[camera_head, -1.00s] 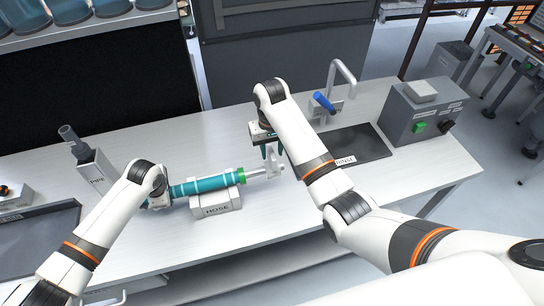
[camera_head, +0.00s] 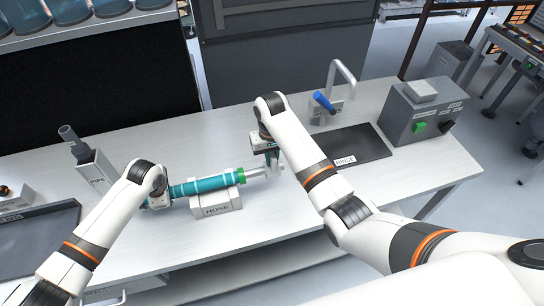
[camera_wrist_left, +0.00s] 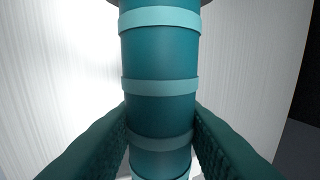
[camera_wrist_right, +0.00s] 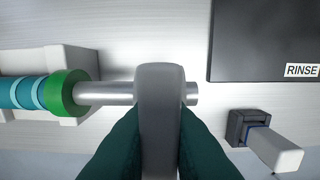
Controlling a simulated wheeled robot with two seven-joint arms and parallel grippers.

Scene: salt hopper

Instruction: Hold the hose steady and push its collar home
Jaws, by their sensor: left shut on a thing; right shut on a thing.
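The teal hose (camera_head: 202,186) with pale bands lies in the grey block marked HOSE (camera_head: 217,205). A green ring (camera_head: 241,174) is at its right end, and a bare metal tube (camera_wrist_right: 105,93) sticks out of it. My left gripper (camera_wrist_left: 160,125) is shut on the hose near its left end. My right gripper (camera_wrist_right: 160,140) is shut on an upright pale grey piece (camera_wrist_right: 160,95), seemingly the collar. It crosses the tube near its free end, apart from the green ring. The tube shows on both sides of it. In the head view my right gripper (camera_head: 271,159) partly hides this piece.
A dark RINSE tray (camera_head: 355,146) and a tap with a blue handle (camera_head: 323,102) are to the right. A grey box with a green button (camera_head: 424,110) stands further right. A PIPE holder (camera_head: 95,170) is at left. A small dark fixture with a white end (camera_wrist_right: 275,150) is near my right gripper.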

